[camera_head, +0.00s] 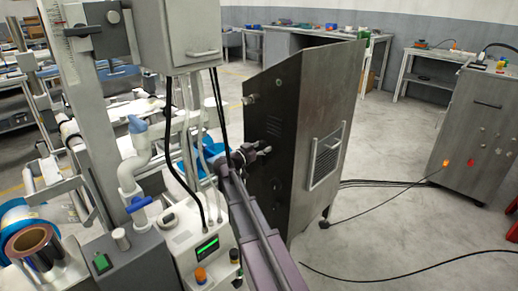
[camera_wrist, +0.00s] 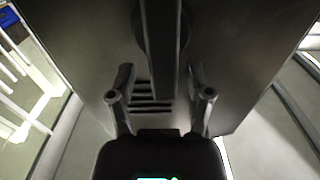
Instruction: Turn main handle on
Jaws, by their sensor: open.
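A dark bar-shaped handle (camera_wrist: 163,45) on a round base shows in the wrist view, on the face of a dark metal cabinet (camera_wrist: 85,50). The bar points down the picture towards my gripper (camera_wrist: 160,82). My gripper is open, with one finger on each side of the bar's lower end in that view. I cannot tell whether a finger touches it. In the head view the cabinet (camera_head: 318,100) stands in the middle, and my gripper (camera_head: 266,149) is close to its left face. The handle is not clear in the head view.
Vent slots (camera_wrist: 152,97) lie behind the bar. A grey machine with a green display (camera_head: 206,249) stands left of my arm. A second cabinet (camera_head: 480,125) stands at the right. Black cables (camera_head: 385,210) lie on the open floor between the cabinets.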

